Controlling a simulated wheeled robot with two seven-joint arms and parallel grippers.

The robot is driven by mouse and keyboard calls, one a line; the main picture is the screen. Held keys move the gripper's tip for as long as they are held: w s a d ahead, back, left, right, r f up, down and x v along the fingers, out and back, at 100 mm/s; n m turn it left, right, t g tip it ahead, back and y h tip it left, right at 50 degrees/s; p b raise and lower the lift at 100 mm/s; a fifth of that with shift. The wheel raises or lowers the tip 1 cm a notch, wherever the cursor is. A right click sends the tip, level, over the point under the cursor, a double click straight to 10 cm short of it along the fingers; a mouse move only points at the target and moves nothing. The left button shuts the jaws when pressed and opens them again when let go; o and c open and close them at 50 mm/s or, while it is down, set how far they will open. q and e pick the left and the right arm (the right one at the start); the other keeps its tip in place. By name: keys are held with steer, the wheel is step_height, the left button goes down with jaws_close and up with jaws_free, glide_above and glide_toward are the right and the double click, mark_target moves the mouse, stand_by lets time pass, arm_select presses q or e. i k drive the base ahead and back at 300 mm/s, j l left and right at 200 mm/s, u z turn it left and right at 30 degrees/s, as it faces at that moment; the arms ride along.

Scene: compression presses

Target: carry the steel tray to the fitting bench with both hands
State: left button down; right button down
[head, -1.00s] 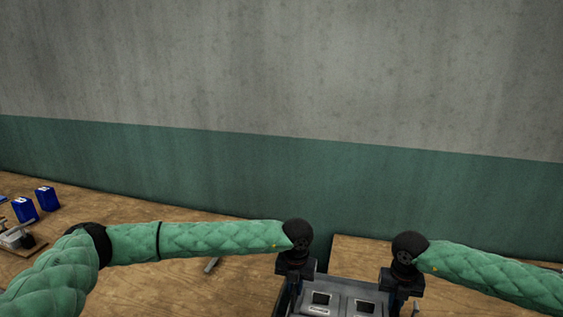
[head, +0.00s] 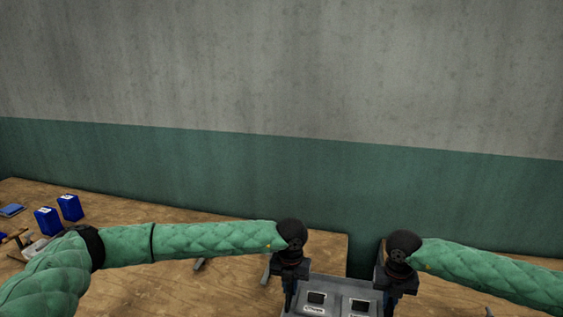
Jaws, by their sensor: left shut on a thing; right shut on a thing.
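The steel tray (head: 337,283) is grey and shows at the bottom of the head view, between my two grippers. Two dark square items with pale labels show in it, and its near part is cut off by the picture's lower edge. My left gripper (head: 289,298) is shut on the tray's left side. My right gripper (head: 391,300) is shut on its right side. The fingertips are partly hidden or cut off. I cannot tell which of the wooden benches is the fitting bench.
A wooden bench (head: 140,205) runs along the left, with two blue boxes (head: 69,208), a blue flat item (head: 12,210) and a tool with a wooden handle (head: 14,236). Another wooden bench (head: 450,290) lies at the right, past a gap. A green and grey wall (head: 250,170) stands behind.

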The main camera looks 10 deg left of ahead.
mark_target(131, 287)
steer(key=j, duration=3.75)
steer(key=k, duration=0.05)
